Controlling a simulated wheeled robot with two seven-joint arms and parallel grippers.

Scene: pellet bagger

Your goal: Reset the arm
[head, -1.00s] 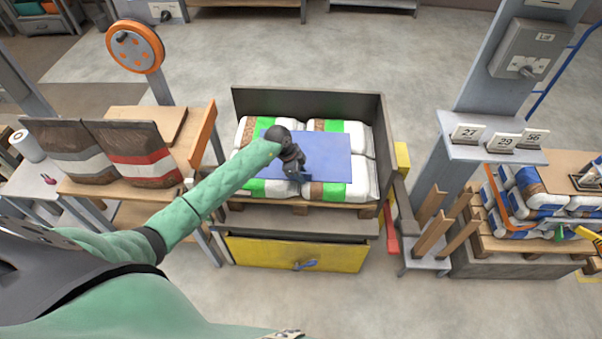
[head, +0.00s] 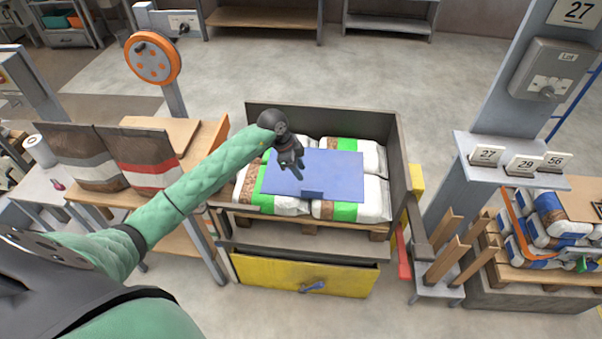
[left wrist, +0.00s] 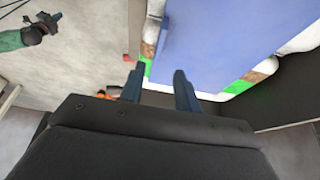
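My left arm reaches in from the left of the head view. Its dark gripper (head: 297,178) is over the blue sheet (head: 330,172), which lies on the sacks in the grey-walled bin. The sheet has a small raised tab at its near edge. In the left wrist view the two fingers of the left gripper (left wrist: 158,82) stand apart with nothing between them, and the blue sheet (left wrist: 215,40) is beyond them. My right gripper (left wrist: 52,20) shows small at the top left of the left wrist view, away from the sheet; its fingers are too small to read. It is outside the head view.
The bin (head: 330,118) holds white, green and brown sacks (head: 352,212) above a yellow drawer front (head: 290,275). A grey post with number cards (head: 487,155) stands right. Two printed bags (head: 145,160) stand on the left bench. Open floor lies behind the bin.

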